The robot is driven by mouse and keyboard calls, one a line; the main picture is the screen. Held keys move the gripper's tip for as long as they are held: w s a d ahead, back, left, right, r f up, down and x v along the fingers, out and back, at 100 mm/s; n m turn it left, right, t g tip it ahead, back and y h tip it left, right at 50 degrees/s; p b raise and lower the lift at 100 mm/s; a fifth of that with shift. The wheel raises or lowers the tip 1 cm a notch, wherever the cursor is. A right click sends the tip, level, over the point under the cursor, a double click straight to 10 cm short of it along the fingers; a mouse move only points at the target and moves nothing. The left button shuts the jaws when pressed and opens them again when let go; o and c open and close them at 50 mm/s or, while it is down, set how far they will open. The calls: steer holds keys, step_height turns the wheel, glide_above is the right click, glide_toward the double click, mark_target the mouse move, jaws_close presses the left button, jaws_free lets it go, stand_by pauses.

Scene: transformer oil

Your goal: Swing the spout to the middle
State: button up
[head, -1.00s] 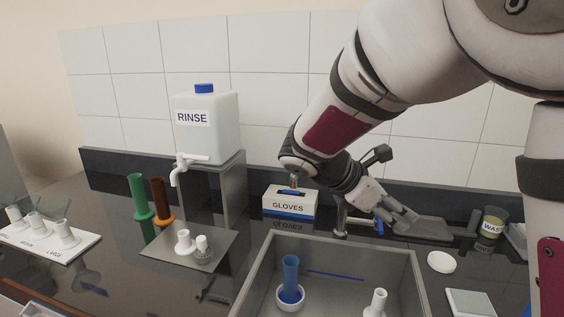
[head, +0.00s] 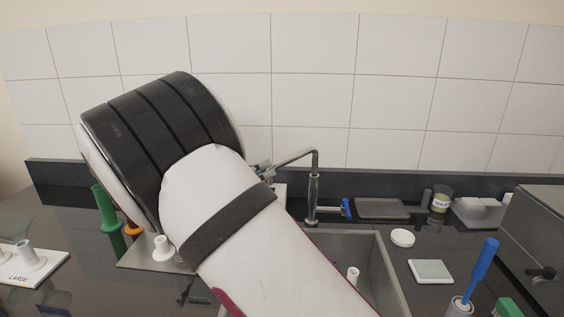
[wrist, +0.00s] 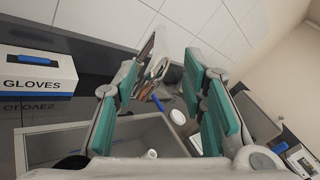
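The tap's chrome spout (head: 294,157) reaches left from the top of its upright post (head: 313,190) behind the sink (head: 378,270). A blue tap lever (head: 346,208) is at the right of the post. In the wrist view, a shiny part of the tap, seemingly the spout (wrist: 156,62), shows between the two teal-padded fingers of my gripper (wrist: 163,68). The fingers are apart, and I cannot tell whether either touches the spout. In the head view, my arm hides most of the gripper and the left part of the sink.
The gloves box (wrist: 38,72) stands left of the gripper in the wrist view. A waste jar (head: 441,199), a white round lid (head: 402,238) and a blue-handled brush (head: 478,270) are on the right. A tiled wall (head: 400,100) closes the back.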

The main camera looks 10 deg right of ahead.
mark_target(283, 162)
steer(key=p+x, duration=0.1)
steer(key=x, duration=0.8)
steer(key=shift+w+d, duration=0.1)
steer(key=shift+d, duration=0.15)
jaws_close()
